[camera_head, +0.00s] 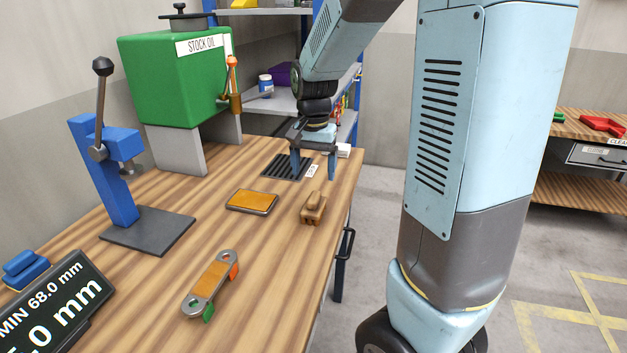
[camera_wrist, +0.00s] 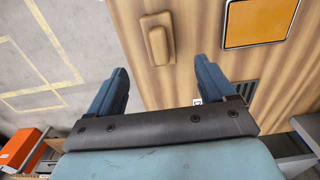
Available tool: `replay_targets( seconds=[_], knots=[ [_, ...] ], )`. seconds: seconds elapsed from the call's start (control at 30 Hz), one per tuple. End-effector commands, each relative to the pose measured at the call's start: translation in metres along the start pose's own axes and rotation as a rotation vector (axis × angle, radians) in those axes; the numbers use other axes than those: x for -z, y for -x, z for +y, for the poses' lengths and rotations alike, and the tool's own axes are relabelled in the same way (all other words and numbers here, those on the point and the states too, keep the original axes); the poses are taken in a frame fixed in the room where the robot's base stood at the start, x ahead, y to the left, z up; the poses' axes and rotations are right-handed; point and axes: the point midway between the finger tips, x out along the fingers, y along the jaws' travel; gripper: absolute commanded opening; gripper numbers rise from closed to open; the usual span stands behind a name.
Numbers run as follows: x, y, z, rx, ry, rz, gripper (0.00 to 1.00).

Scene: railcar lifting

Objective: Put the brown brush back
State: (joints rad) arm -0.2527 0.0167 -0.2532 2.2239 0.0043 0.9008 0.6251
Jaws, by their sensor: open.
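The brown brush (camera_head: 313,207) lies on the wooden bench near its right edge, its handle block on top. In the wrist view the brush (camera_wrist: 157,39) lies beyond my fingertips, roughly in line with the gap between them. My gripper (camera_head: 314,169) points down above the bench, near the black slotted plate. My gripper also shows in the wrist view (camera_wrist: 161,70), its two blue fingers spread wide with nothing between them. The black slotted plate (camera_head: 283,166) has a small white label beside it, too small to read.
An orange pad (camera_head: 252,201) lies left of the brush. A link with orange and green parts (camera_head: 211,285) lies nearer. A blue lever press (camera_head: 118,185) and a green stock oil tank (camera_head: 177,85) stand on the left. A black handle (camera_head: 346,243) projects from the bench's right side.

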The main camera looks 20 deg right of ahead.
Motion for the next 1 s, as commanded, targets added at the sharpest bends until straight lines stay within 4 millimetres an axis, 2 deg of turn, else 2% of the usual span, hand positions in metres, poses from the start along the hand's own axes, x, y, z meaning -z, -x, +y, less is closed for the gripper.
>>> replay_targets(
  seconds=[0.17,0.27,0.5,0.7,1.0],
  knots=[
    [-0.004,0.013,0.004,0.015,0.017,0.010,0.83],
    [-0.013,0.027,0.011,0.043,0.058,0.032,0.83],
    [-0.049,0.069,0.041,0.124,0.213,0.127,0.83],
    [-0.082,0.096,0.066,0.165,0.343,0.227,0.83],
    [-0.132,0.120,0.100,0.174,0.527,0.392,0.83]
  ],
)
